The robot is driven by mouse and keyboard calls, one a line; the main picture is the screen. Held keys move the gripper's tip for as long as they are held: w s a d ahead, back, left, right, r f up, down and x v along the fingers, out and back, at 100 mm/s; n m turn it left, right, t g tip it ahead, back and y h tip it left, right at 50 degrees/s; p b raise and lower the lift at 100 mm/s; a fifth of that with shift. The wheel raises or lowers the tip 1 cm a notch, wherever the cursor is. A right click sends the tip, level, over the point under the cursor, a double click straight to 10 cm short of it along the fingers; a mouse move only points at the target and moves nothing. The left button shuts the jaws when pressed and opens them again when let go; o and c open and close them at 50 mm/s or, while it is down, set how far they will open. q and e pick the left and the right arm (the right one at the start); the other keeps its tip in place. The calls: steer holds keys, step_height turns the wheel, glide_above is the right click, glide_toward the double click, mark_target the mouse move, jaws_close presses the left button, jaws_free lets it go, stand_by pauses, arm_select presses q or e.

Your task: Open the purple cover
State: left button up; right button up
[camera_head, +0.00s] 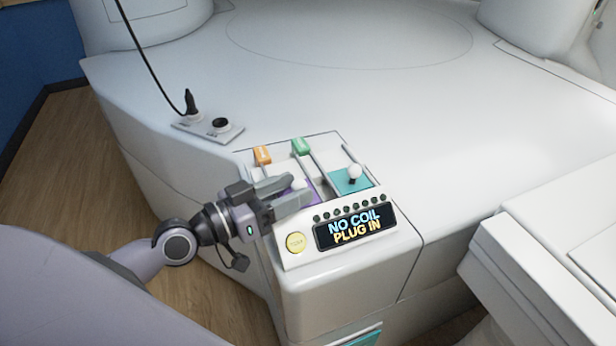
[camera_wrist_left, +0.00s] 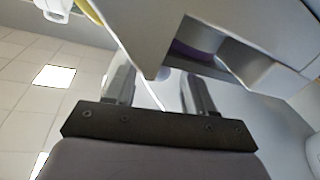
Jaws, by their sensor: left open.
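The purple cover (camera_head: 315,194) lies in the left slot of the control panel on the white machine. My left gripper (camera_head: 298,189) is over it and hides much of it. A white knob shows between the fingers, but whether they touch it I cannot tell. In the left wrist view, a purple patch (camera_wrist_left: 192,51) shows inside a recess of the white casing. The two fingers (camera_wrist_left: 158,88) are apart there, with the casing's corner beyond them. My right gripper is in neither view.
A teal cover (camera_head: 350,181) with a white ball knob sits in the right slot. A display (camera_head: 354,228) reading "NO COIL PLUG IN" and a round yellow button (camera_head: 296,243) are in front. A cable plug (camera_head: 190,103) stands further back.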

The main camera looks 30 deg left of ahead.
arm_select(q)
steer(key=shift+p+x, duration=0.45)
steer(key=shift+x, duration=1.55)
jaws_close()
steer(key=shift+f, duration=0.1)
